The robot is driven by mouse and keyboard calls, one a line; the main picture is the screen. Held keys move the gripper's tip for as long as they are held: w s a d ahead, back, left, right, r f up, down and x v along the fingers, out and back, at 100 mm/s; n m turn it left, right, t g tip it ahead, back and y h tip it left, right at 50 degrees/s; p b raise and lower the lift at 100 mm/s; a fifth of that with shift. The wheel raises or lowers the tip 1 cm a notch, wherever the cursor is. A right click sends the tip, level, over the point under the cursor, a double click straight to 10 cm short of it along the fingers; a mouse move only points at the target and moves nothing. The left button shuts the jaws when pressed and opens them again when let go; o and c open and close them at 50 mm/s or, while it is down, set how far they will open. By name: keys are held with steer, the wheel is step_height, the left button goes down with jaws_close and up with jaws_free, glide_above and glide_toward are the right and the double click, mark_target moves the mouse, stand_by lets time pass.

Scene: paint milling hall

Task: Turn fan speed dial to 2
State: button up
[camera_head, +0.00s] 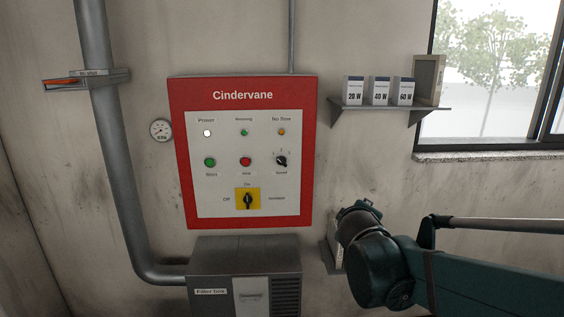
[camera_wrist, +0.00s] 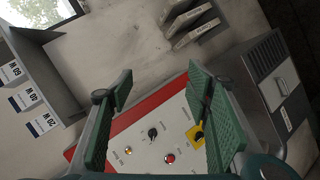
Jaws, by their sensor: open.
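The red-framed Cindervane panel (camera_head: 308,130) hangs on the wall in the head view. Its speed dial (camera_head: 281,161) is a small black knob at the right of the middle row, with tiny marks around it. I cannot read for sure which mark it points at. In the wrist view the dial (camera_wrist: 152,133) sits on the panel's white face (camera_wrist: 135,145), between my fingers in the picture. My gripper (camera_wrist: 160,82) has two green fingers spread wide with nothing between them, apart from the dial. In the head view my arm's end is right of and below the panel; the fingers are hidden.
Near the dial are a red button (camera_head: 245,161), a green button (camera_head: 210,162) and a yellow-backed rotary switch (camera_head: 248,199). A shelf (camera_head: 390,107) with several boxes is at upper right. A grey unit (camera_head: 215,262) stands below the panel. A pipe (camera_head: 115,150) runs at left.

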steer(key=w+a+r+n+t+p, duration=0.2)
steer(key=w+a+r+n, duration=0.15)
steer(key=w, duration=0.55)
steer(key=n+t+y+p, duration=0.4)
steer(key=n+p, duration=0.2)
steer(key=n, duration=0.8)
glide_toward(282, 163)
steer(key=w, duration=0.1)
steer(key=shift+w+n, duration=0.25)
steer(key=shift+w, duration=0.05)
steer(key=shift+w, duration=0.1)
steer(key=shift+w, duration=3.8)
